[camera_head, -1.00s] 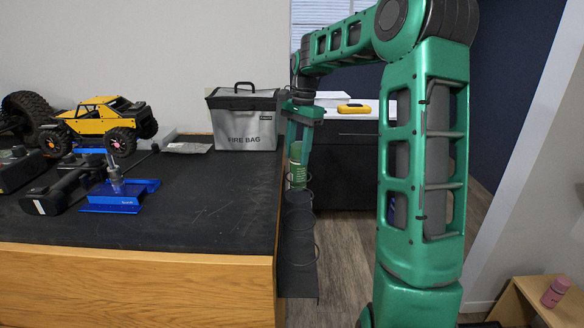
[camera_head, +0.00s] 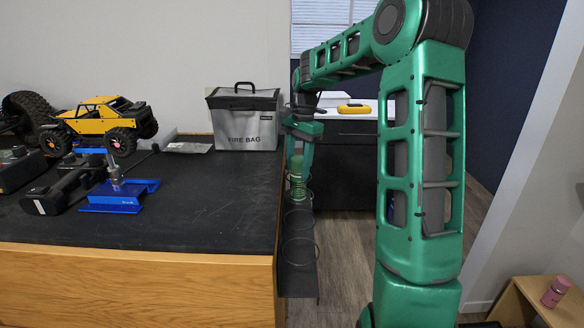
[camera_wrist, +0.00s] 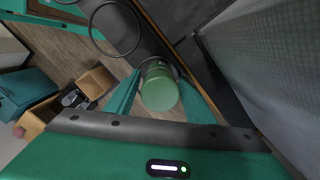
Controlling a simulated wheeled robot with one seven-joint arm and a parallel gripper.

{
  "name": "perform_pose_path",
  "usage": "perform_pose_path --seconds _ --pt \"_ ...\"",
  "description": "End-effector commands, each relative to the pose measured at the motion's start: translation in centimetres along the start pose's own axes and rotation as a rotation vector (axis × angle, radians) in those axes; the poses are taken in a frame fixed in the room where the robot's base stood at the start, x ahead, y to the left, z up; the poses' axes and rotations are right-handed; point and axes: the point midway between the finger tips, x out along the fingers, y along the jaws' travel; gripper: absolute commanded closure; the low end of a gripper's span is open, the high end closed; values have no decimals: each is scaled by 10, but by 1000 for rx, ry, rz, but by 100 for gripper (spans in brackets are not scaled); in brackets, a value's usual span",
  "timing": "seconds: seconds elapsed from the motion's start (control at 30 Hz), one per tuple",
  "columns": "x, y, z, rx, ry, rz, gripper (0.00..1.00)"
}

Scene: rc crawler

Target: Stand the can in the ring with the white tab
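The green can (camera_head: 297,166) is upright between the two fingers of my gripper (camera_head: 298,172), beside the right side of the table. The wrist view shows the can (camera_wrist: 160,90) end-on, with the fingers of my gripper (camera_wrist: 159,78) closed in on its sides. Wire rings hang in a row along the table side. The farthest ring (camera_head: 299,200) shows around or just below the can's lower end; I cannot tell how deep the can sits in it. A nearer ring (camera_head: 298,252) is empty, and an empty ring (camera_wrist: 116,52) also shows in the wrist view. I cannot make out a white tab.
The black table top (camera_head: 210,205) lies left of the rings. A fire bag (camera_head: 245,120) stands at its far right corner, close to my gripper. A yellow model car (camera_head: 100,120) and a blue stand (camera_head: 120,195) are farther left. The floor is open right of the rings.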

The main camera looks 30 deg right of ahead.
Motion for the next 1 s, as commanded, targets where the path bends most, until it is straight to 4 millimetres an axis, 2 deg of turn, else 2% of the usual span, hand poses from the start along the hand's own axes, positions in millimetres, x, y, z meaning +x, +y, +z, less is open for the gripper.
perform_pose_path --seconds 0.23,0.7,0.83,1.0 --pt "-12 -1 0 -1 2 -2 51" --pt "-98 -1 1 -1 3 -2 51" --pt "-113 -1 1 -2 2 -1 51" --pt "-122 -1 2 -3 1 1 51"
